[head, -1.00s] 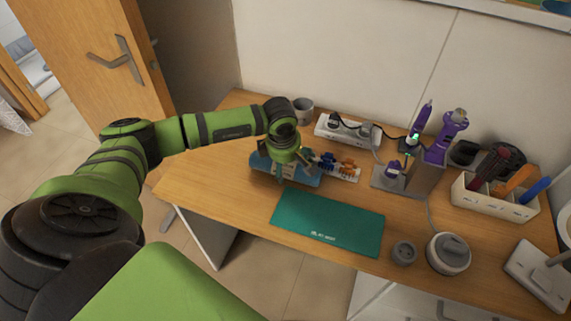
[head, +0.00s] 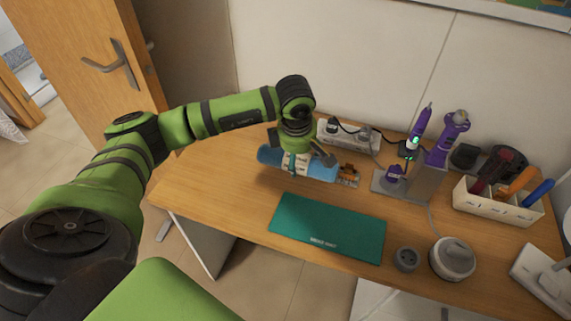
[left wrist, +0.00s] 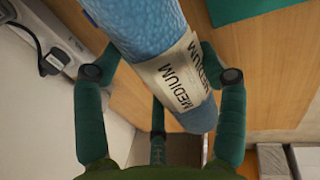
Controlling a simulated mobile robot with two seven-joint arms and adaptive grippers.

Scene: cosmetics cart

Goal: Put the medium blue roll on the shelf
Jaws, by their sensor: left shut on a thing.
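The medium blue roll (head: 320,172) is a blue textured cylinder with a cream label. The label reads "MEDIUM" in the left wrist view, where the roll (left wrist: 145,28) lies between the fingers. My left gripper (head: 305,160) is shut on the roll near its middle and holds it roughly level above the back left of the desk. The gripper also shows in the left wrist view (left wrist: 158,70), with green fingers on both sides of the roll. I cannot make out a shelf in these views. My right gripper is not in view.
A teal mat (head: 328,229) lies in front on the wooden desk (head: 205,180). A power strip (head: 350,136) and small orange parts (head: 348,170) are behind and beside the roll. Purple tools (head: 447,140), a pen organizer (head: 492,205) and round grey devices (head: 452,258) stand to the right.

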